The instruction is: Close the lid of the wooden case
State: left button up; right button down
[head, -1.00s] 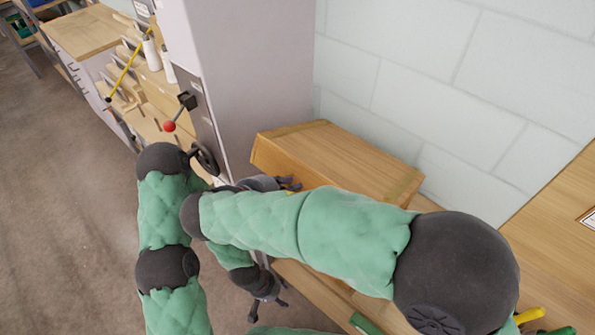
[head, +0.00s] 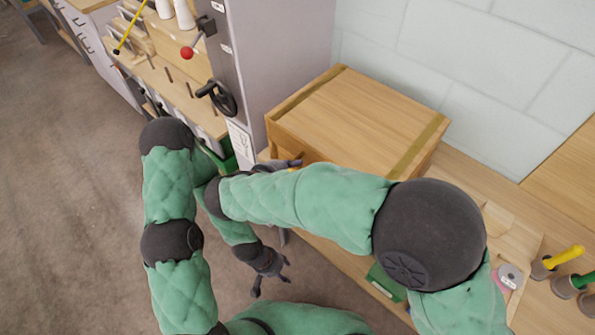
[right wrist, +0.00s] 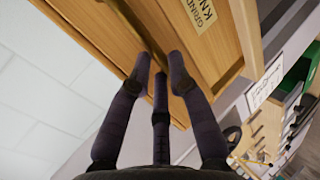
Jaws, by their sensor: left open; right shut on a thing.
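The wooden case (head: 360,115) stands on the wooden bench against the wall. Its top looks flat, with a darker strip near each end, and my right arm hides much of its front. My right gripper (head: 292,163) is at the case's front left side. In the right wrist view my right gripper (right wrist: 160,62) is shut on a wooden edge strip of the case (right wrist: 95,40). Whether a gap remains under the lid is hidden. My left gripper (head: 272,272) is open and empty, low in front of the bench, apart from the case.
A grey cabinet (head: 285,50) with a black handwheel (head: 222,98) and red-knobbed lever (head: 188,52) stands left of the case. Yellow- and green-handled tools (head: 570,260) stand on the bench at right. Open floor (head: 70,200) lies at left.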

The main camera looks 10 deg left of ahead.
jog(key=shift+s+f+g, duration=0.15)
jog(key=shift+s+f, duration=0.15)
jog(key=shift+f, duration=0.45)
jog(key=shift+s+f+g, duration=0.15)
jog(key=shift+s+f, duration=0.1)
jog(key=shift+f, duration=0.5)
jog(key=c, duration=1.2)
grip_release()
jog(key=shift+a, duration=0.2)
jog(key=shift+o, duration=0.2)
jog(key=shift+d, duration=0.1)
notch_tip(320, 180, up, 12)
jog(key=w, duration=0.1)
jog(key=shift+r, duration=0.25)
